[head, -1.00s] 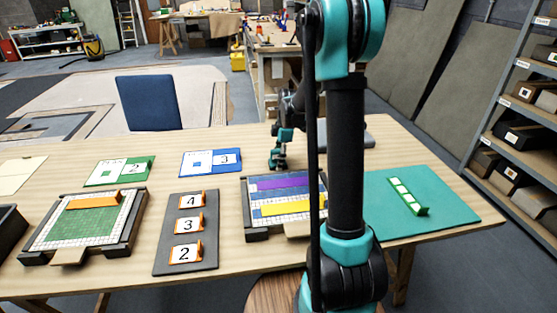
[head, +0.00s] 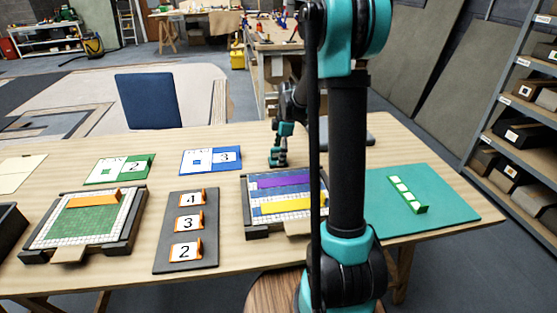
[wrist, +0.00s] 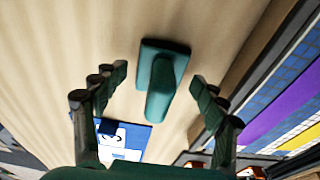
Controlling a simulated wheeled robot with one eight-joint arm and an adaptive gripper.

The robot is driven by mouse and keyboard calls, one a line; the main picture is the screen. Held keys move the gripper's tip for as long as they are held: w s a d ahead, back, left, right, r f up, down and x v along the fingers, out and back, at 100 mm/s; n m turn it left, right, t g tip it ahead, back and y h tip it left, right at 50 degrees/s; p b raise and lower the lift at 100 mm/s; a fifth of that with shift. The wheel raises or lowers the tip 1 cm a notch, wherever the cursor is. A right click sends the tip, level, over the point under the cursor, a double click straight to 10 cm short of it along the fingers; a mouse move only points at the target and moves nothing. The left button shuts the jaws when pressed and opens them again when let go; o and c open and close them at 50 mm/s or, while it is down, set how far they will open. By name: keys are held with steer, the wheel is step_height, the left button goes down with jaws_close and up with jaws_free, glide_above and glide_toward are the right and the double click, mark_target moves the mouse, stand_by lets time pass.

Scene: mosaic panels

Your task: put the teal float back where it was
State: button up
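The teal float (wrist: 158,58) lies on the bare wooden table in the wrist view, a flat teal plate with a raised handle pointing toward the camera. My gripper (wrist: 159,78) is open, with one finger on each side of the float and gaps between the fingers and the float. In the head view my gripper (head: 279,150) is low over the table, just behind the mosaic panel with purple and yellow strips (head: 247,218). The teal shape at its lower end there is too small to separate clearly into float and fingers.
The panel's dark frame (wrist: 262,50) runs close to the right finger. A blue-and-white card (head: 200,163) lies to the left. A green panel (head: 90,222), a grey board with number tiles (head: 172,255) and a teal mat (head: 445,215) share the table.

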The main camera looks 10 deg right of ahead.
steer(key=r, duration=0.3)
steer(key=d+r, duration=0.1)
steer(key=r, duration=0.6)
steer(key=shift+d+r, duration=0.25)
steer(key=shift+d, duration=0.15)
steer(key=shift+s, duration=0.1)
